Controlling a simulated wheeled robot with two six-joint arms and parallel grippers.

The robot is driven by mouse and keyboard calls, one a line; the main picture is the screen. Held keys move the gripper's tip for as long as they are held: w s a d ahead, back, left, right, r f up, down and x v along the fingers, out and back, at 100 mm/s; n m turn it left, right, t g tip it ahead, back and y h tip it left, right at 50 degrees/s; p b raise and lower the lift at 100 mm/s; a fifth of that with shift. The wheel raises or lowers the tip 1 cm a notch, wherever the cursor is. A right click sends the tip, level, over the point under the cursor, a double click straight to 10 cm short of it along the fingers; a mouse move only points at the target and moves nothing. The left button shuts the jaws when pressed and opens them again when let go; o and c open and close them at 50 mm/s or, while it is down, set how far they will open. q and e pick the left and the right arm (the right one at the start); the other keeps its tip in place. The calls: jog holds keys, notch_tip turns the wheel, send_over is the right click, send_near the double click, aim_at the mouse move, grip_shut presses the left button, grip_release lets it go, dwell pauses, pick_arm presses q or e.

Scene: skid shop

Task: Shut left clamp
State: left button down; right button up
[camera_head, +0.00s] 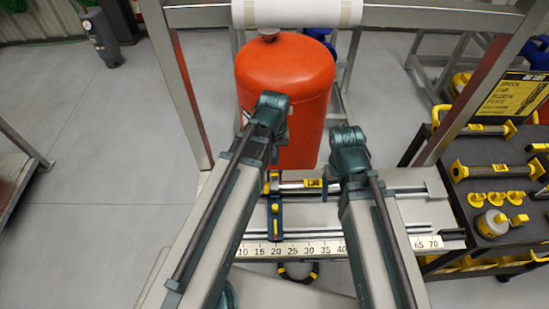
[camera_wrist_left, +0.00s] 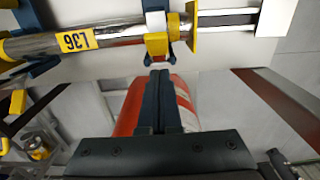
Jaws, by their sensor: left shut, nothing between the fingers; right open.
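The left clamp (camera_head: 275,220) is blue with yellow parts and stands at the left part of a bench rig, by a chrome rod (camera_head: 292,186) with a yellow label. In the left wrist view the clamp's yellow and white parts (camera_wrist_left: 157,45) show by the rod (camera_wrist_left: 110,40) and its yellow collar (camera_wrist_left: 192,28). I cannot tell how far the clamp is closed. My left gripper (camera_wrist_left: 159,74) is shut and empty, its fingertips close to the clamp's yellow part; contact is unclear. My right gripper is out of view.
A red tank (camera_head: 284,90) stands behind the bench. A number scale (camera_head: 300,248) runs along the bench front. At right, a dark cart (camera_head: 490,205) holds yellow-handled parts. Both my arms reach over the bench and hide parts of it.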

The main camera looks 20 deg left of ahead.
pick_arm(q)
notch_tip(320, 180, up, 7)
jog(key=w+p, duration=0.1)
jog(key=p, duration=0.6)
jog(key=shift+a, duration=0.15)
pick_arm(e)
notch_tip(320, 180, up, 7)
